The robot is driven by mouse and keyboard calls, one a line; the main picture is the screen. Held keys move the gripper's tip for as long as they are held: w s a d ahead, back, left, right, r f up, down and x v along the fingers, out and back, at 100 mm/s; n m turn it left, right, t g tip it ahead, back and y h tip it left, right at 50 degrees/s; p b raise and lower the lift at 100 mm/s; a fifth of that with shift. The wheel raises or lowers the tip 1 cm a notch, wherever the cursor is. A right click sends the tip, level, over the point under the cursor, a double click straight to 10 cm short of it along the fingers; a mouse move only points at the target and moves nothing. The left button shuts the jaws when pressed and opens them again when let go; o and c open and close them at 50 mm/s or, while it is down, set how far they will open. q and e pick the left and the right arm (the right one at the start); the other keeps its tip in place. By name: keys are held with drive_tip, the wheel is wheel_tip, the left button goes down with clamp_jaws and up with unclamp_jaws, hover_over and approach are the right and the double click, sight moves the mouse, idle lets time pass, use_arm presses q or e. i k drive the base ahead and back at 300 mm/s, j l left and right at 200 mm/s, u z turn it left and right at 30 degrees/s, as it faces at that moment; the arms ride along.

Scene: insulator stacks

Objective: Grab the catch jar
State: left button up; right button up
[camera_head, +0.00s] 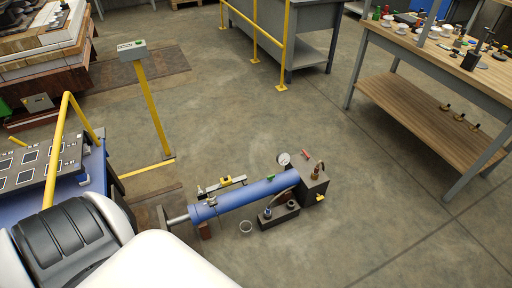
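A small clear, open-topped vessel, which looks like the catch jar (246,227), stands on the concrete floor. It is just below the blue cylinder in the picture and left of a small dark block with fittings. It is small here, and I cannot make out its contents. Neither of my grippers is in view. White and black rounded parts, apparently mine, fill the lower left corner.
The blue cylinder (240,196) lies beside the jar, with a round gauge (284,158) and dark block (314,186) at its right end. A yellow post (152,108) stands behind. A wooden-topped workbench (440,58) is upper right. Floor right of the cylinder is clear.

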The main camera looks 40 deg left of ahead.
sight(245, 226)
drive_tip(key=i+u, duration=0.15)
drive_tip(key=i, duration=0.4)
drive_tip(key=i+l+u, duration=0.15)
drive_tip(key=i, duration=0.35)
drive_tip(key=i+l+u, duration=0.15)
drive_tip(key=i, duration=0.4)
drive_tip(key=i+l+u, duration=0.15)
drive_tip(key=i, duration=0.4)
